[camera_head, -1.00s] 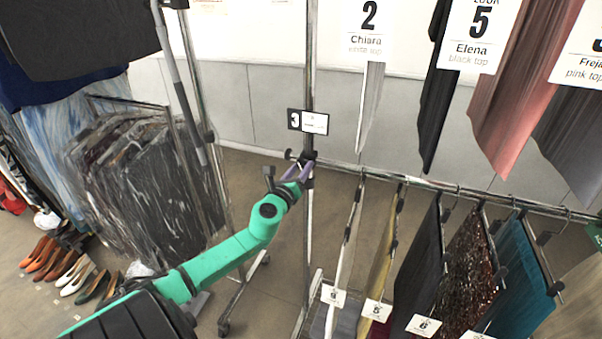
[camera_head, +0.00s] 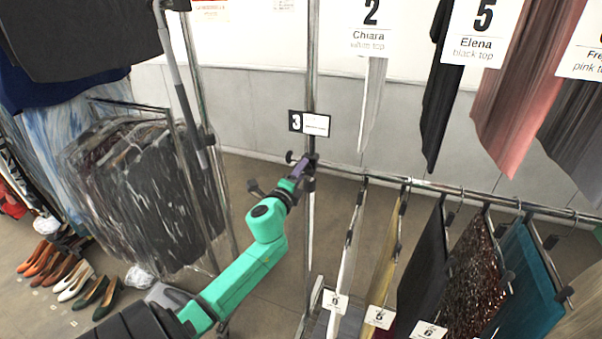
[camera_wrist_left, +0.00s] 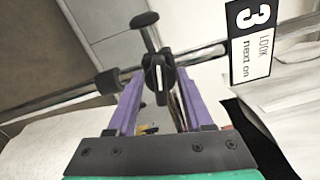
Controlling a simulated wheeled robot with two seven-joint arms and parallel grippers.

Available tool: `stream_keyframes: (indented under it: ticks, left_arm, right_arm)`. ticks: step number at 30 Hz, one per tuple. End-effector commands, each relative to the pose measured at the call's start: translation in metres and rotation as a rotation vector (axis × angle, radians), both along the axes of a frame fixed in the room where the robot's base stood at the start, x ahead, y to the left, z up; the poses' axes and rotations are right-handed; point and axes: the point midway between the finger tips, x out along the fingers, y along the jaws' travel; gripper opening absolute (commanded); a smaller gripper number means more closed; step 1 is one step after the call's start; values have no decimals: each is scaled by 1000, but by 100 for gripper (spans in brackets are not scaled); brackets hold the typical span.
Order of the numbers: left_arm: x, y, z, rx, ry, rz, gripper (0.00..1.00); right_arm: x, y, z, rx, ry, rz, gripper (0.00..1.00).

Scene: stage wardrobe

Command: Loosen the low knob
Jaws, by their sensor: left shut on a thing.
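The low knob (camera_wrist_left: 158,74) is black with a white line on its face. It sits at the clamp on the upright chrome post (camera_head: 309,232), below the number 3 card. My left gripper (camera_head: 304,163) has reached the post from the left, and its purple fingers hide the knob in the head view. In the left wrist view the gripper (camera_wrist_left: 157,82) is shut on the knob, with one finger on each side. A second black knob (camera_wrist_left: 145,20) on a stem sticks out sideways from the clamp; it also shows in the head view (camera_head: 290,157). My right gripper is not in view.
A horizontal rail (camera_head: 430,184) with several hanging garments runs right from the post. The number 3 card (camera_head: 309,123) is just above the clamp. A rack of bagged dark clothes (camera_head: 140,190) stands left of my arm, with shoes (camera_head: 72,280) on the floor.

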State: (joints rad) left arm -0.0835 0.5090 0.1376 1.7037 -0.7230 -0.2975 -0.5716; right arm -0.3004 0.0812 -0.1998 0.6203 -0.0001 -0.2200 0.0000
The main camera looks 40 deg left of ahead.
Motion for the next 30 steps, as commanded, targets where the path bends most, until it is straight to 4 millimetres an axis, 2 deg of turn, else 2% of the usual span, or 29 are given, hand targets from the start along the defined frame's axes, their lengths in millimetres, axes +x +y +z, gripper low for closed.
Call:
stream_keyframes:
  ticks: [12,29,30]
  left_arm:
    - [0,1,-2,-201,-70,3,0]
    - [0,1,-3,-232,-78,3,0]
    - [0,1,-3,-232,-78,3,63]
  right_arm:
    - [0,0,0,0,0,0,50]
    - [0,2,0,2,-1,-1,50]
    - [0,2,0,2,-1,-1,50]
